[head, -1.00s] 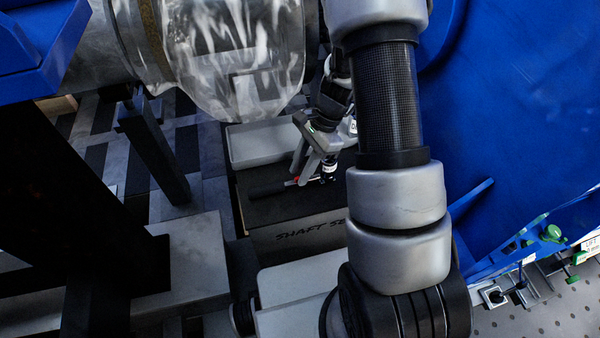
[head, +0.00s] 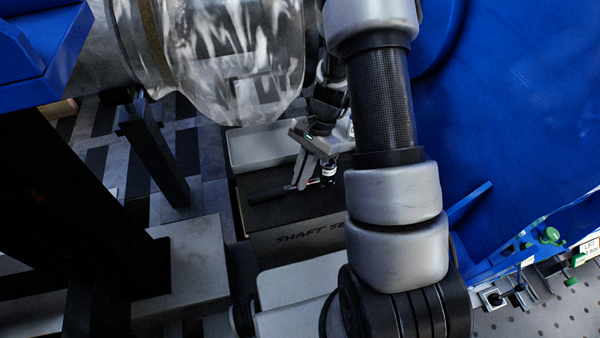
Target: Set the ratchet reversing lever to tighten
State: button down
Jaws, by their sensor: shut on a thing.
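The ratchet (head: 266,193) lies on a dark box top, its black handle pointing left and its head at the right. My gripper (head: 301,186) reaches down to the ratchet head, with its fingers close together there. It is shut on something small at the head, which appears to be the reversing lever. The fingers hide most of the lever, and only a speck of red shows beside them. Which way the lever is set cannot be seen. A small dark cylinder with a white band (head: 328,170) stands just right of the fingers.
The box (head: 290,238) carries the lettering "SHAFT SE…", partly covered by my arm. A grey open tray (head: 262,147) lies behind the ratchet. Clear sheeting (head: 235,60) hangs above. A blue housing (head: 510,120) fills the right, and a dark post (head: 155,150) stands left.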

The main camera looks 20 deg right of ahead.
jog(key=c, duration=1.9)
grip_release()
jog(key=shift+o, duration=0.2)
jog(key=p+v, duration=0.2)
jog(key=v, duration=1.5)
jog(key=shift+r+p, duration=0.25)
jog(key=shift+p, duration=0.15)
